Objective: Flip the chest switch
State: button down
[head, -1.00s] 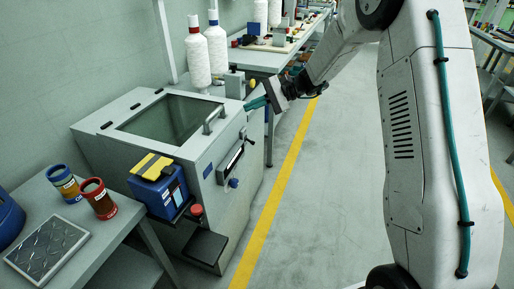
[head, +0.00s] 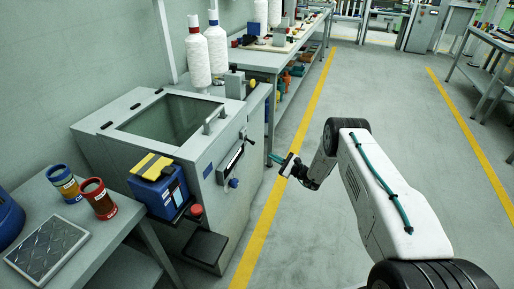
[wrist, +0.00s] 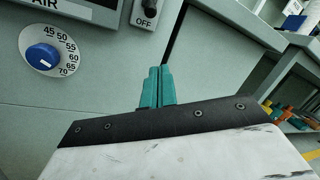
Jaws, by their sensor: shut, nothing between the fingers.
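The grey chest (head: 210,215) stands at left centre in the head view, with a dark window in its top and a front panel. In the wrist view the lower end of a switch plate marked OFF (wrist: 149,13) shows at the top edge; its upper part is cut off, so I cannot tell the switch's position. My gripper (head: 274,158) is beside the chest's right front edge, apart from the panel in the head view. Its teal fingers (wrist: 157,88) are together and empty, below and slightly right of the OFF plate in the wrist view.
A blue dial knob (wrist: 43,57) with a number scale is left of the OFF plate. A red button (head: 196,210) and blue box (head: 158,190) are at the chest's front left. A long workbench (head: 262,62) stands behind. The floor to the right is clear.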

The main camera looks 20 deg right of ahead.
aim_at(250, 142)
jog(key=w+a+r, duration=0.4)
jog(key=a, duration=0.3)
jog(key=shift+w+r, duration=0.25)
jog(key=shift+r, duration=0.05)
dwell(0.6)
dwell(0.3)
jog(key=shift+r+h, duration=0.15)
jog(key=shift+h, duration=0.15)
